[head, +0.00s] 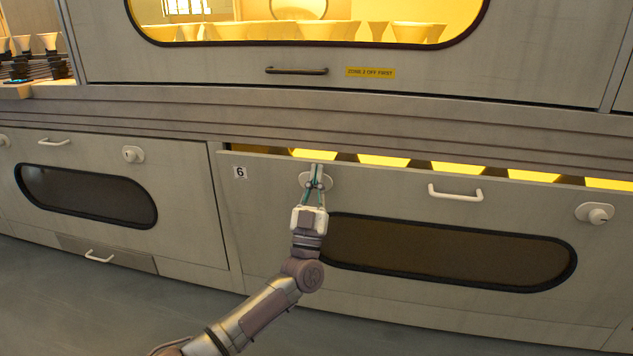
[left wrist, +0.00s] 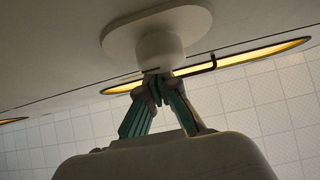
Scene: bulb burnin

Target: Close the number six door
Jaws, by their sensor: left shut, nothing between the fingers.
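The number six door (head: 262,215) is a wide grey panel with a dark oval window, and its "6" label (head: 240,172) is at the upper left. Its top edge stands out from the frame, leaving a gap with yellow light. My left gripper (head: 316,184) is shut and empty in front of the door's left white knob (head: 328,180), partly hiding it. In the left wrist view, the shut fingertips (left wrist: 157,88) are at the knob's end (left wrist: 158,48); I cannot tell whether they touch. My right gripper is not in view.
The door also has a white handle (head: 455,193) and a right knob (head: 597,213). A neighbouring door (head: 180,205) on the left looks closed. Above is a yellow-lit window (head: 300,32) with a dark handle (head: 296,71). The floor (head: 60,300) at lower left is clear.

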